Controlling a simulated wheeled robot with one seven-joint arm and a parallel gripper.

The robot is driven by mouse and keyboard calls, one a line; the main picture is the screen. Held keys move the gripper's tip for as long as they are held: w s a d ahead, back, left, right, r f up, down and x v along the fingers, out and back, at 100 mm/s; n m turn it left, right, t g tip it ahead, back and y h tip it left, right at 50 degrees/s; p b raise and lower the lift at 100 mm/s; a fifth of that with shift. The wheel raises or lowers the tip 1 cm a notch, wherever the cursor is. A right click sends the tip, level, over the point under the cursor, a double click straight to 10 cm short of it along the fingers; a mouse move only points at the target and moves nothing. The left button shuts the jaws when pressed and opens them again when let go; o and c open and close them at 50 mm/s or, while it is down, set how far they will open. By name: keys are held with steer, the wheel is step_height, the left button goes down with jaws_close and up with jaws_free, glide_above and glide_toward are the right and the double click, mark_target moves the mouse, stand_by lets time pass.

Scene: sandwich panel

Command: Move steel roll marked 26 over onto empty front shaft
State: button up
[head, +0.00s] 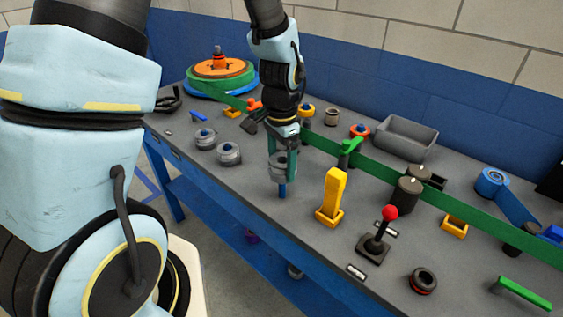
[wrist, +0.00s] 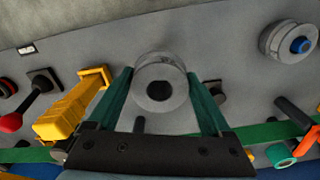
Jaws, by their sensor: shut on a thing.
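My gripper (head: 282,160) has its green fingers shut on a steel roll (head: 282,172). The roll is upright, and its number cannot be read. In the wrist view the held roll (wrist: 160,88) sits between the fingertips (wrist: 159,75), with a dark bore facing the camera. A blue shaft (head: 282,190) shows directly below the roll in the head view. No blue shows in the bore, and I cannot tell whether the shaft's top enters it. Two other steel rolls (head: 205,139) (head: 229,153) sit on blue-centred shafts to the left; one shows in the wrist view (wrist: 288,41).
A yellow handle (head: 332,195) and a red-knobbed lever (head: 379,233) stand to the right. A green strip (head: 365,172) runs along the bench behind the gripper. A grey bin (head: 405,138) is at the back. The bench front edge is close to the blue shaft.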

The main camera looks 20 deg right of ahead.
mark_target(281, 196)
steer(key=shift+f, duration=0.2)
steer(key=shift+f+b, duration=0.6)
steer(key=shift+f, duration=0.1)
steer(key=shift+f, duration=0.15)
steer(key=shift+f+b, duration=1.8)
steer(key=shift+f, duration=0.65)
steer(key=o, duration=1.5)
steer(key=shift+o, duration=0.2)
